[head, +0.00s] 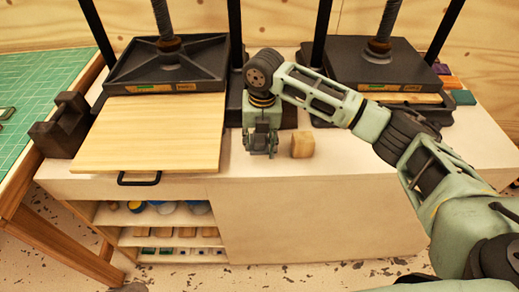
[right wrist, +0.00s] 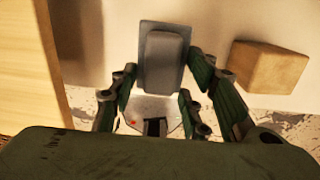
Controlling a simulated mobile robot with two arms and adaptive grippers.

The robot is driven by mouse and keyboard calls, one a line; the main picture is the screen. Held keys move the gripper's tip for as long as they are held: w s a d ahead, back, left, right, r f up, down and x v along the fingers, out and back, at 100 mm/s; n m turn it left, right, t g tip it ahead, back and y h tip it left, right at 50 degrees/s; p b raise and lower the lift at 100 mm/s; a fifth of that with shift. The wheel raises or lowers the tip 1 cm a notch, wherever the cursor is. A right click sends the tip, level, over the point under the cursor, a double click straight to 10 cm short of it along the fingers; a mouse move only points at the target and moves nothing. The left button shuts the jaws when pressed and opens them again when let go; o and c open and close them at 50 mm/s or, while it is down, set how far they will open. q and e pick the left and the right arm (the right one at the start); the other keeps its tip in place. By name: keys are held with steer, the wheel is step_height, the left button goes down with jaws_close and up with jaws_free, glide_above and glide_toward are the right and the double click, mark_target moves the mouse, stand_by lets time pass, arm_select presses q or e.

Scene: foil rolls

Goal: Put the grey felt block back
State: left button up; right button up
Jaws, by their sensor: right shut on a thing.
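The grey felt block (right wrist: 164,58) shows in the right wrist view as a grey pad with a paler rim, between the fingers of my right gripper (right wrist: 163,72). The gripper is shut on it. In the head view my right gripper (head: 262,143) points down near the front of the pale bench top, between the wooden board and a small wooden block. The felt block is mostly hidden there by the gripper, and I cannot tell whether it touches the bench. My left gripper is not in view.
The wooden block (head: 302,144) stands just right of the gripper. The wooden board (head: 150,135) lies left, under a black press (head: 165,62). A second press (head: 375,65) stands right. A dark block (head: 60,125) is at far left. The bench front right is clear.

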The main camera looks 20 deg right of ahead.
mark_target(259, 152)
step_height(259, 152, down, 3)
steer(key=shift+r+p, duration=0.1)
steer(key=shift+p, duration=0.45)
steer(key=shift+f, duration=0.6)
steer(key=shift+f, duration=0.2)
steer(key=o, duration=1.3)
steer(key=r, duration=0.4)
steer(key=r+b, duration=0.1)
steer(key=r, duration=0.7)
steer(key=shift+s+d+r+b, duration=0.15)
steer(key=shift+s+r+b, duration=0.1)
steer(key=shift+b, duration=0.1)
steer(key=shift+f, duration=0.1)
